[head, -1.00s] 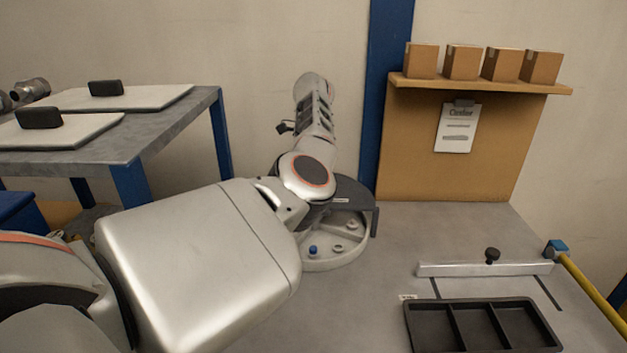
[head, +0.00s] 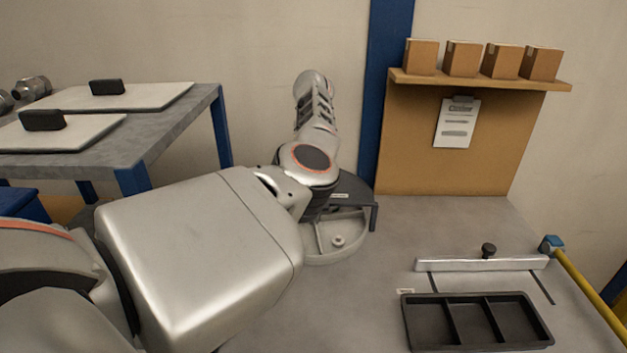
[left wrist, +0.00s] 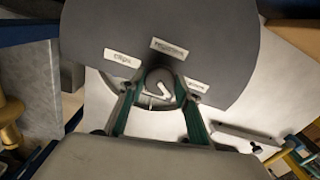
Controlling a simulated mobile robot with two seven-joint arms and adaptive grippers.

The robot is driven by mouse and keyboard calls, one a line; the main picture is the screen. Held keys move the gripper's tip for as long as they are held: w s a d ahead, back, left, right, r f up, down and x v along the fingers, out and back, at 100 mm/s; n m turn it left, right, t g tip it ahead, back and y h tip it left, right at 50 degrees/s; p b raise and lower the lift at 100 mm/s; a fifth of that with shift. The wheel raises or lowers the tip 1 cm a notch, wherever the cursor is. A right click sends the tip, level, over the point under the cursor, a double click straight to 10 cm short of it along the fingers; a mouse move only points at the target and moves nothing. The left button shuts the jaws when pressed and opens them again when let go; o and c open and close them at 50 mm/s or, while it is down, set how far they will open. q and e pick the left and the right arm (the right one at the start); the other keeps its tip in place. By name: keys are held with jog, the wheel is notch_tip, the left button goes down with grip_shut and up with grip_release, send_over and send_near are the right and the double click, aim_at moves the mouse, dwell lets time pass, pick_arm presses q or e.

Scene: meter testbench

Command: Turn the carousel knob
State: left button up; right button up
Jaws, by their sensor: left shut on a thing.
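The carousel (head: 349,247) is a round, light grey tray with walled compartments, partly under a dark cover (head: 350,187). One small ring-shaped part (head: 338,241) shows in an open compartment. In the left wrist view the dark cover (left wrist: 100,25) carries several white labels. My left gripper (left wrist: 158,88) is shut on the grey knob (left wrist: 159,78) at the carousel's centre, one finger on each side. In the head view my left arm hides this gripper, the knob and the carousel's left part. My right gripper is not in view.
A dark tray with three compartments (head: 404,318) lies at the front right. Behind it is a pale bar (head: 465,264) with a black knob (head: 488,250). A yellow rail (head: 590,290) runs along the right edge. The bench between carousel and tray is clear.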

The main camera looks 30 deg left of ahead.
pick_arm(q)
jog(key=m, duration=0.5)
jog(key=shift+m, duration=0.3)
jog(key=m, duration=0.4)
jog(key=shift+m, duration=0.7)
jog(key=o, duration=1.1)
notch_tip(320, 180, up, 12)
